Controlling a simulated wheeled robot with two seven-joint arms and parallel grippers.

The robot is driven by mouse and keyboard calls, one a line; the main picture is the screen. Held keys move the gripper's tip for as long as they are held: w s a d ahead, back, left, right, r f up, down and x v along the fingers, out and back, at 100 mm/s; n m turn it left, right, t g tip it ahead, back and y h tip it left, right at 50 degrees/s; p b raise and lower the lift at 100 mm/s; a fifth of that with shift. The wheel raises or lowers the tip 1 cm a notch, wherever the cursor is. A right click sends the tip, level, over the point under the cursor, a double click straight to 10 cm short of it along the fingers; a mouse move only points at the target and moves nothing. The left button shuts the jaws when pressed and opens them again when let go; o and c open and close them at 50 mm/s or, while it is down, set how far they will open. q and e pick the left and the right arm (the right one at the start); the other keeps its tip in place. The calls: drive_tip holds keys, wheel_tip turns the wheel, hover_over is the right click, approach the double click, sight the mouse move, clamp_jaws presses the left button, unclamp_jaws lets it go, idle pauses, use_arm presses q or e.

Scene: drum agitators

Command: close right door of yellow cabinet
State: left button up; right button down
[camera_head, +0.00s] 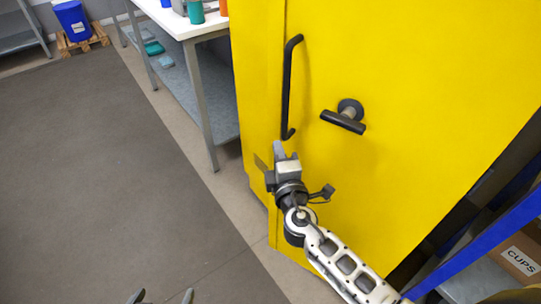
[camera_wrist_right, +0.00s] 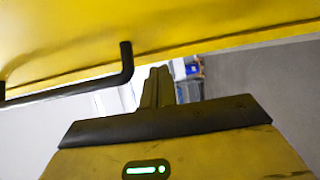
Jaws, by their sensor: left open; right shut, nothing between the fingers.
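The yellow cabinet (camera_head: 410,60) fills the middle and right of the head view. Its large door panel carries a black lever handle (camera_head: 345,118) and a long black bar handle (camera_head: 288,88) near a vertical seam. I cannot tell whether the door is fully flush. My right gripper (camera_head: 279,150) is shut and empty, just below the bar handle's lower end, close to the yellow surface. In the right wrist view its fingertips (camera_wrist_right: 158,82) lie beside the bent end of the bar handle (camera_wrist_right: 125,65), apart from it. My left gripper (camera_head: 161,297) is open at the bottom edge, mostly cut off.
A white-topped table (camera_head: 205,24) with bottles stands left of the cabinet. A blue bin (camera_head: 73,20) sits on a pallet at the far left. A blue-framed shelf (camera_head: 490,240) with a box marked CUPS (camera_head: 521,262) is at the right. The grey floor mat (camera_head: 100,170) is clear.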

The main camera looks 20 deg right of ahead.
drive_tip(key=shift+w+d+r, duration=0.1)
drive_tip(key=shift+w+d, duration=0.3)
drive_tip(key=shift+d, duration=0.4)
drive_tip(key=shift+w+d, duration=0.2)
use_arm(q)
drive_tip(key=shift+w+r, duration=0.25)
drive_tip(key=shift+w, duration=0.2)
